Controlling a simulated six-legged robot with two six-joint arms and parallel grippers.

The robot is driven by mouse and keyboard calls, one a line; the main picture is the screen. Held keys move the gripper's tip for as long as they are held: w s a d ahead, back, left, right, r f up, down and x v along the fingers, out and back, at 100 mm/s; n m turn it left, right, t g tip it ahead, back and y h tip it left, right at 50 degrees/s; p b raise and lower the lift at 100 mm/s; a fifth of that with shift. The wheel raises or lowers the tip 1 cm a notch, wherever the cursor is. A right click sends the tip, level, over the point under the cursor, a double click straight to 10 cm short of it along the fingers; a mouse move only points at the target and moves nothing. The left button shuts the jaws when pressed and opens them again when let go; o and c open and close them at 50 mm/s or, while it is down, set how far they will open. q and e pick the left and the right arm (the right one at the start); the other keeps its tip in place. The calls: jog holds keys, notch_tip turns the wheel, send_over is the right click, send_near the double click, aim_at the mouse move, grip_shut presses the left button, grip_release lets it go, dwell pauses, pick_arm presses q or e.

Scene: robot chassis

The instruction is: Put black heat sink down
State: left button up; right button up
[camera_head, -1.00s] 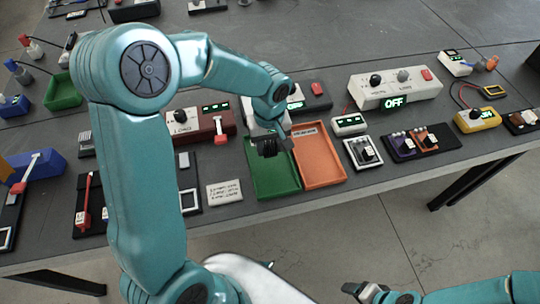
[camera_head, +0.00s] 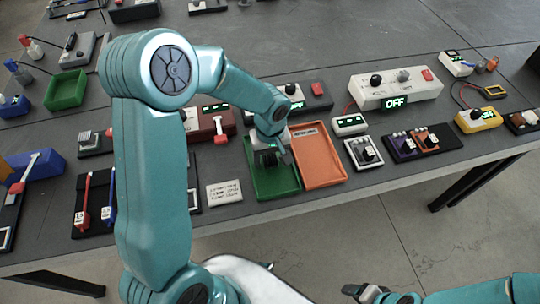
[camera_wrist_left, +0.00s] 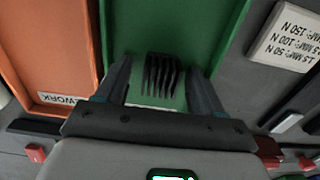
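The black heat sink (camera_wrist_left: 162,75), a finned block, is over or on the floor of the green tray (camera_wrist_left: 225,20). In the wrist view it lies between the two fingers of my left gripper (camera_wrist_left: 162,80), with a gap on each side, so the gripper is open around it. In the head view the heat sink (camera_head: 266,159) shows low inside the green tray (camera_head: 278,190), below my left gripper (camera_head: 273,152). Part of it is hidden by the gripper. My right gripper (camera_head: 362,292) is at the bottom edge, away from the table; its opening is unclear.
An orange tray (camera_head: 320,165) stands right of the green tray. A white label plate (camera_head: 224,192) lies to its left. A red-brown meter box (camera_head: 208,124) is behind. A white power box reading OFF (camera_head: 395,88) and several modules stand to the right. The table's front edge is close.

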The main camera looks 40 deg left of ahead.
aim_at(270, 157)
pick_arm(q)
jog(key=shift+w+r, duration=0.1)
jog(key=shift+r, duration=0.5)
notch_tip(270, 157, up, 11)
jog(key=shift+p, duration=0.45)
